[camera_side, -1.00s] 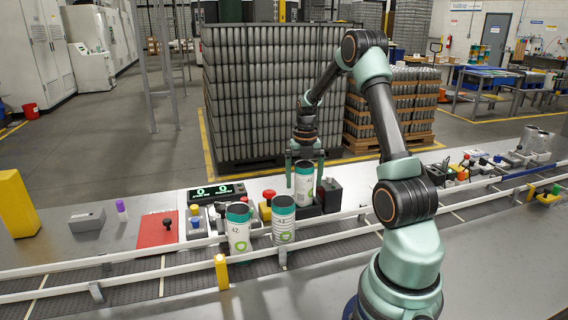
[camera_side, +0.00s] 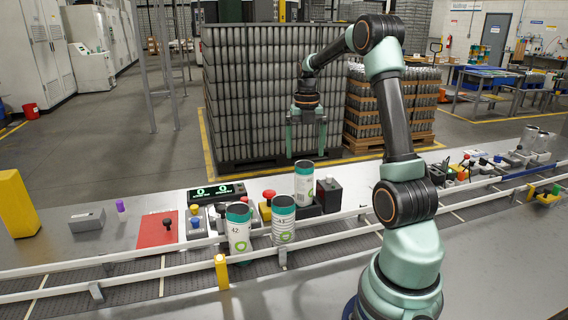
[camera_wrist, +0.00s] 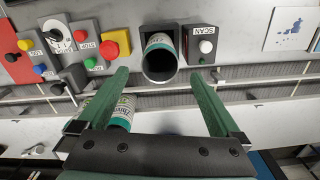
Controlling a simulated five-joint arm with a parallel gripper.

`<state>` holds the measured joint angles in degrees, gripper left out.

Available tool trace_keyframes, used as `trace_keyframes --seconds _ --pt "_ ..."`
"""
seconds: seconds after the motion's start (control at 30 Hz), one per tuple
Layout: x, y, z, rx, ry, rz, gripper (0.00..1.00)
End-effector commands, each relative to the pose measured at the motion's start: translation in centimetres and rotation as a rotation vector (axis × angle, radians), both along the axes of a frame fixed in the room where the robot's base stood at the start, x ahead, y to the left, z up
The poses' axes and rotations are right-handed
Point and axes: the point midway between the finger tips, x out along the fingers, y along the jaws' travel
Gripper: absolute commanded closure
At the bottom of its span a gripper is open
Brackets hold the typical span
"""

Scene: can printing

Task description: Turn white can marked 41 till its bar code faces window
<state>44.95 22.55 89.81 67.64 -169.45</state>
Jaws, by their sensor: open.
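A white can with a teal top band (camera_side: 304,184) stands upright at the dark station behind the conveyor. Its number is not readable now, but dark print shows on the side facing the side camera. In the wrist view I look down on this can (camera_wrist: 160,58), and its top looks dark and open. My gripper (camera_side: 307,152) is open and empty above the can, apart from it. In the wrist view its two green fingers (camera_wrist: 159,76) are spread wide to either side. The window and the bar code's direction cannot be made out.
Can 42 (camera_side: 238,230) and can 43 (camera_side: 284,220) stand on the conveyor in front. A SCAN box (camera_wrist: 202,45) is right of the station. A button panel (camera_wrist: 75,45) is to the left. A white guard rail (camera_side: 150,271) runs along the front.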

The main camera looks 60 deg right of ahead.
Motion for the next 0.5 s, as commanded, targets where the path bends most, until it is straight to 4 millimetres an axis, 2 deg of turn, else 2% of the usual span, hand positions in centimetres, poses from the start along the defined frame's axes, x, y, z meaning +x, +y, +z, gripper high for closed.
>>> trace_keyframes --seconds 0.13,0.33,0.5 --pt "-0.01 -0.03 -0.13 0.001 0.001 -0.148 0.0" --pt "0.0 -0.1 -0.31 0.001 0.001 -0.465 0.0" --pt "-0.01 -0.13 -0.48 0.0 0.001 -0.605 0.0"
